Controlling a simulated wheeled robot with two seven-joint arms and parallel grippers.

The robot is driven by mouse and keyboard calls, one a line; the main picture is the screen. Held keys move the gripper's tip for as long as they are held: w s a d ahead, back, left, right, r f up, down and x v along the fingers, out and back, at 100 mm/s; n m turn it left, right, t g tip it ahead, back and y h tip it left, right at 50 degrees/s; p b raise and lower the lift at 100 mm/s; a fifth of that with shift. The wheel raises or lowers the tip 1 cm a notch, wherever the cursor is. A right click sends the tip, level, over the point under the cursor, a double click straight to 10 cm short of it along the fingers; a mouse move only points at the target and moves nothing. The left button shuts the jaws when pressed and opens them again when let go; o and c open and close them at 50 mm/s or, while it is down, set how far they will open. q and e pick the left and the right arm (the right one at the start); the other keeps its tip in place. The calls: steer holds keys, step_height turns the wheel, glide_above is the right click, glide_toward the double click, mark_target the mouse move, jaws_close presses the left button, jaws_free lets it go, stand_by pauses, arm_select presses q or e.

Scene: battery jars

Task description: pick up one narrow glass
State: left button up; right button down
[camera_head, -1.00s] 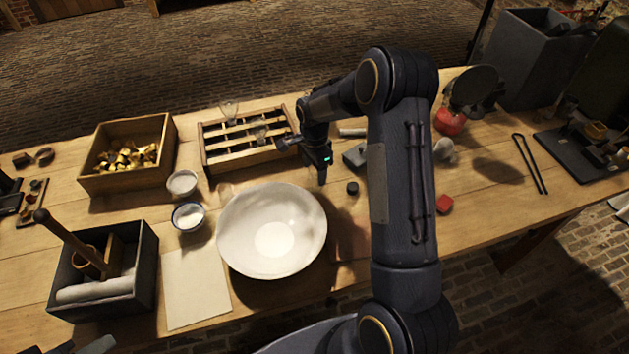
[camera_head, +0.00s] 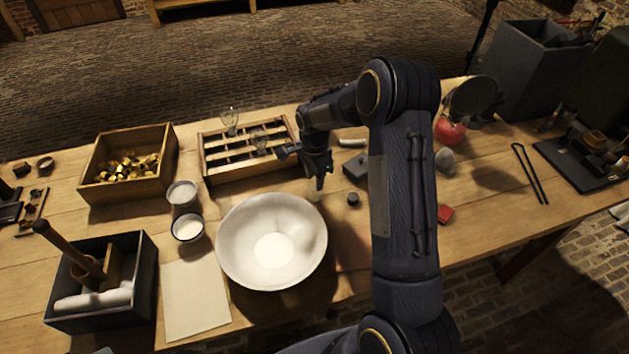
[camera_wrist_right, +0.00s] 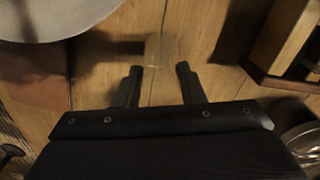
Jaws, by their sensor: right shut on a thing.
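My right gripper (camera_head: 319,183) is just right of the wooden rack and behind the white bowl's right rim. It is shut on a narrow glass (camera_wrist_right: 160,48), a faint, clear, boxy outline between the two fingertips in the right wrist view. In the head view the held glass is only a pale trace below the fingers. Whether it touches the table I cannot tell. Other clear glasses (camera_head: 230,119) stand in the slatted wooden rack (camera_head: 205,165). My left gripper does not show clearly in either view.
The big white bowl (camera_head: 240,225) stands close in front of my right gripper. A small black piece (camera_head: 353,199) and a grey block (camera_head: 356,166) lie to its right. Two small white-filled cups (camera_head: 188,228) stand left of the bowl. A box of brass pieces (camera_head: 100,187) is farther left.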

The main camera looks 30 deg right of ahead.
step_height(320, 180, up, 3)
steer(key=shift+w+f, duration=0.15)
steer(key=shift+f, duration=0.05)
steer(key=w+r, duration=0.9)
steer(key=w, duration=0.4)
steer(key=shift+w+r, duration=0.3)
steer(key=shift+w, duration=0.05)
